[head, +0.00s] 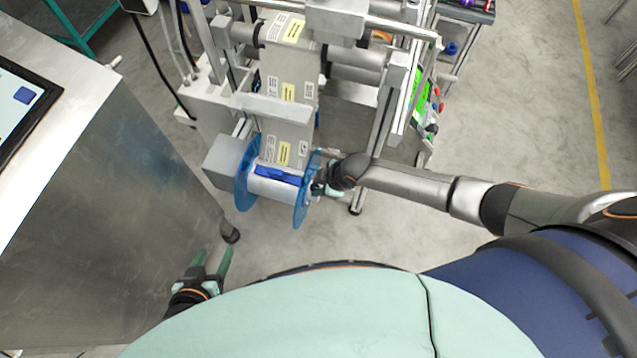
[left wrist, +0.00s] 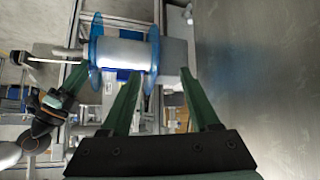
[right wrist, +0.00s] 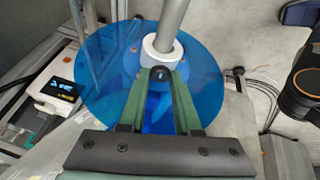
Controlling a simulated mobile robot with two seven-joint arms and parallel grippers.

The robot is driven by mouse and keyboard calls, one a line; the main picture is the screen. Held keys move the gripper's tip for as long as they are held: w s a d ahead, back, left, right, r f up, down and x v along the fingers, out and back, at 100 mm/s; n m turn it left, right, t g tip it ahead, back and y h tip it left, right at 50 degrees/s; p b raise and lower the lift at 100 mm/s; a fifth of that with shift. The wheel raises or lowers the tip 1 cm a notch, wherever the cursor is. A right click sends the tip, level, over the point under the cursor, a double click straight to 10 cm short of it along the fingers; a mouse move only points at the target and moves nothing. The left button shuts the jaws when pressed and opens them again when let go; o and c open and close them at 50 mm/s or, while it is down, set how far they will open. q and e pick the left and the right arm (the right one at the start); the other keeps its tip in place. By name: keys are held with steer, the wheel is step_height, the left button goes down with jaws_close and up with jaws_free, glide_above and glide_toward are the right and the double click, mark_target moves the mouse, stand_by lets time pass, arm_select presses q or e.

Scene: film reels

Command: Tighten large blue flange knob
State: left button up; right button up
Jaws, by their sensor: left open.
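The film reel (head: 272,186) has a translucent blue flange at each end. The right-hand blue flange (head: 303,205) faces my right gripper (head: 318,186); the flange also fills much of the right wrist view (right wrist: 95,85). The fingers partly hide the knob. My left gripper (head: 212,256) is open and empty, low and apart from the reel.
A large metal cabinet (head: 130,190) with a screen stands at the left. The machine frame (head: 385,110) rises behind the reel, with labelled film (head: 290,95) running down to it. Floor (head: 510,110) at the right is clear. A grey shaft (right wrist: 175,20) passes close to my right gripper.

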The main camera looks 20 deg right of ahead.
steer(key=o, duration=0.5)
steer(key=shift+c, duration=0.2)
steer(key=shift+r, duration=0.1)
steer(key=shift+s+d+r, duration=0.15)
steer(key=shift+r, duration=0.15)
steer(key=p+v, duration=0.3)
steer(key=v, duration=0.8)
steer(key=shift+s+d+r+p, duration=0.15)
steer(key=shift+r+p, duration=0.1)
steer(key=shift+p, duration=0.15)
